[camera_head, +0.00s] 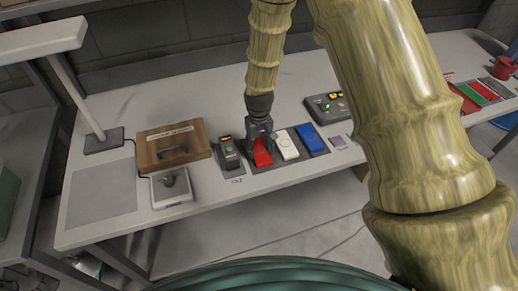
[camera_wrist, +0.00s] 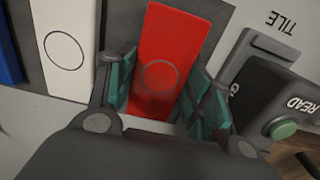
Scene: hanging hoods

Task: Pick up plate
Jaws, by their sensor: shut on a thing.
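A red plate (camera_head: 262,157) with a faint ring on its face lies in a row of coloured plates on the bench. It fills the middle of the wrist view (camera_wrist: 172,38). My gripper (camera_head: 259,140) points down over it. In the wrist view my gripper (camera_wrist: 162,88) has its green-padded fingers at the red plate's two long sides, shut on it. The plate's near end is partly hidden by the gripper. I cannot tell whether it is clear of its dark tray (camera_head: 262,168). A white plate (camera_head: 287,145) with a ring and a blue plate (camera_head: 310,138) lie to its right.
A dark reader (camera_head: 229,153) with a green button stands close left of the red plate, marked READ in the wrist view (camera_wrist: 283,130). Further left are a brown wooden box (camera_head: 172,145), a grey device (camera_head: 172,190) and a lamp (camera_head: 95,135). A dark panel (camera_head: 325,104) lies behind.

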